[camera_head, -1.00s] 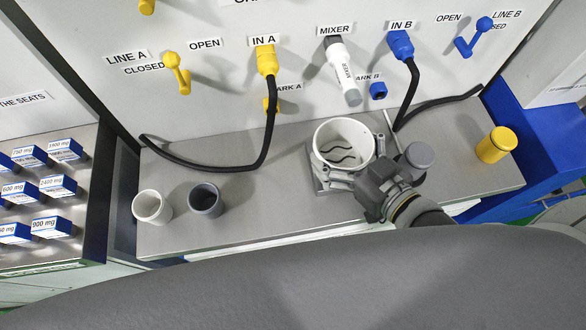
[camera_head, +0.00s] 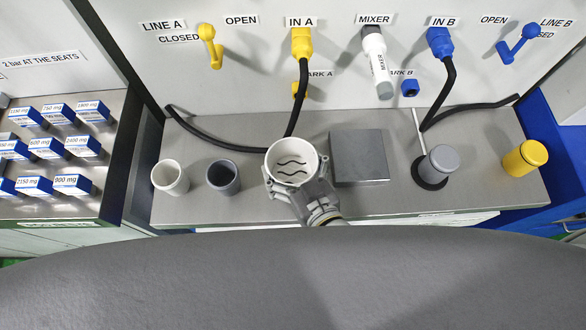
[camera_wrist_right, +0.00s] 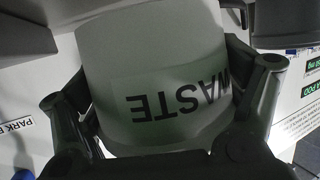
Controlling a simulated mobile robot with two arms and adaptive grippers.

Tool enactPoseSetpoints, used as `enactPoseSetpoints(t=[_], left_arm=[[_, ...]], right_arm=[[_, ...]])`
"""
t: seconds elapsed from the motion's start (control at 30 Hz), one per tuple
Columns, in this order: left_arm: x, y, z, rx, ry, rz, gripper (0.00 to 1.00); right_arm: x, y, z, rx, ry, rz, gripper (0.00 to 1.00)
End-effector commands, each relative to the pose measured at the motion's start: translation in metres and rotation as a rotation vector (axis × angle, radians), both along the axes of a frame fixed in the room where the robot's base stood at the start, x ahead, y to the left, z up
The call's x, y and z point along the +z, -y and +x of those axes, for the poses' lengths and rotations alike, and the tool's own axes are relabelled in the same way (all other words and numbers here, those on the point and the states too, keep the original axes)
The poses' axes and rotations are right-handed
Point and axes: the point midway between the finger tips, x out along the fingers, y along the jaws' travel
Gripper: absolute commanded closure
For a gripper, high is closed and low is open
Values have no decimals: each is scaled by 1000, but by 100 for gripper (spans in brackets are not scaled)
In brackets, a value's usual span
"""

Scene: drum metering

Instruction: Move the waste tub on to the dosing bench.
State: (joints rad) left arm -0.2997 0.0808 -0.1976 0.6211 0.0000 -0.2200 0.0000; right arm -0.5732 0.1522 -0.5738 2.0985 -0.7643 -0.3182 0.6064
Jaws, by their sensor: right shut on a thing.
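The white waste tub (camera_head: 291,152) is round and open-topped, with dark wavy marks inside. My right gripper (camera_head: 297,186) is shut on it from the near side, with its fingers around the tub's sides. In the right wrist view, the tub (camera_wrist_right: 150,45) fills the middle between the gripper's (camera_wrist_right: 165,112) two fingers, and its WASTE label reads upside down. The tub is over the metal bench (camera_head: 400,205) in front of the panel, left of a square grey plate (camera_head: 359,157). I cannot tell whether it touches the bench. My left gripper is not in view.
A white cup (camera_head: 170,177) and a dark grey cup (camera_head: 222,176) stand left of the tub. A grey lidded container (camera_head: 439,165) and a yellow one (camera_head: 525,158) stand right. Black hoses (camera_head: 220,142) hang onto the bench's back. Several labelled boxes (camera_head: 72,183) fill the left bench.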

Motion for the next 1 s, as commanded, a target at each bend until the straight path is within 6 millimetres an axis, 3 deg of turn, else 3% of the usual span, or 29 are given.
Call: enactPoseSetpoints(t=[0.2,0.6,0.63,0.7,1.0], left_arm=[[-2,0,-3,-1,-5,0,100],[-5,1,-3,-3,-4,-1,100],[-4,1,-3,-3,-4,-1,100],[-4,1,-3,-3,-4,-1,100],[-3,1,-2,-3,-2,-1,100]], right_arm=[[-27,1,0,0,-2,-1,43],[-33,1,0,0,-1,0,43],[-32,1,0,0,-1,0,9],[-32,1,0,0,-2,-1,0],[-32,1,0,0,-2,-1,0]])
